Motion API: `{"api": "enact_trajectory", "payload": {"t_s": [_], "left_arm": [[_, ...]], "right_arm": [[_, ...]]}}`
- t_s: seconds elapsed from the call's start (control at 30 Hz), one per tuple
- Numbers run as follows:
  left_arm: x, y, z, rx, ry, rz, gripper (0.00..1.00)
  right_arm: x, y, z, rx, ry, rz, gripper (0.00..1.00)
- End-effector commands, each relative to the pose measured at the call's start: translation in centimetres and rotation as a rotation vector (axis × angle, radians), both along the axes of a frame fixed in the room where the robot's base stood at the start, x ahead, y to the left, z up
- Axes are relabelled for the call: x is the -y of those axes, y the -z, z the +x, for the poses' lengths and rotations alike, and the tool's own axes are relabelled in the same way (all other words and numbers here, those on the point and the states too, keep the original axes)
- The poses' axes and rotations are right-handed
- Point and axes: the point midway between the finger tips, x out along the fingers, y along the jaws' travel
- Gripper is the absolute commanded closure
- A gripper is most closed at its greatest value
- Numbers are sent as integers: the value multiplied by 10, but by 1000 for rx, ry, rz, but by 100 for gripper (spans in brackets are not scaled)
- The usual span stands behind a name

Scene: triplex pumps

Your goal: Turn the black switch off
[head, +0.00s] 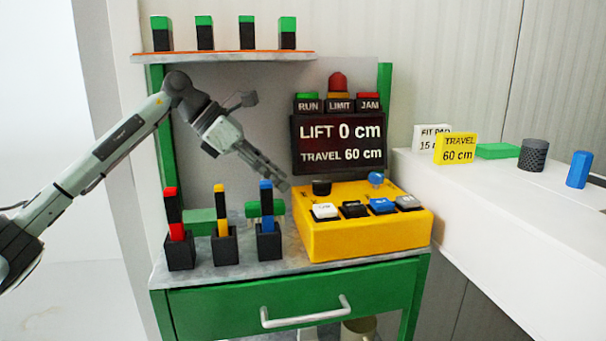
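The yellow control box (365,237) sits on the green cabinet's grey top. On its upper face are a round black knob (321,187) at the back left and a blue knob (376,179) at the back right. A front row holds white, black, blue and grey switches; the black switch (354,209) is second from the left. Its on or off position is too small to tell. My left gripper (286,186) points down and right, its fingers looking close together and empty. Its tips are just left of the black knob and appear apart from it. My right gripper is not in view.
A display (338,143) stands behind the box. Red (171,205), yellow (222,215) and blue (266,195) handles rise from black holders left of the box, below my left arm. A shelf (225,57) hangs above. A white counter (480,200) holds several objects at right.

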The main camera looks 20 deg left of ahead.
Motion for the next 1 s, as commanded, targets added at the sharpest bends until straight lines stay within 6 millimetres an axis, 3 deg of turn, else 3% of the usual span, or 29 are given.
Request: {"api": "enact_trajectory", "payload": {"t_s": [0.1, 0.3, 1.0], "left_arm": [[-19, 1, -13, -2, -1, 3, 67], [-35, 0, -23, 0, 1, 1, 67], [-37, 0, -25, 1, 1, 0, 67]], "right_arm": [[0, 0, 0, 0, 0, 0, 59], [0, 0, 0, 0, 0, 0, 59], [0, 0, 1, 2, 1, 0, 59]]}}
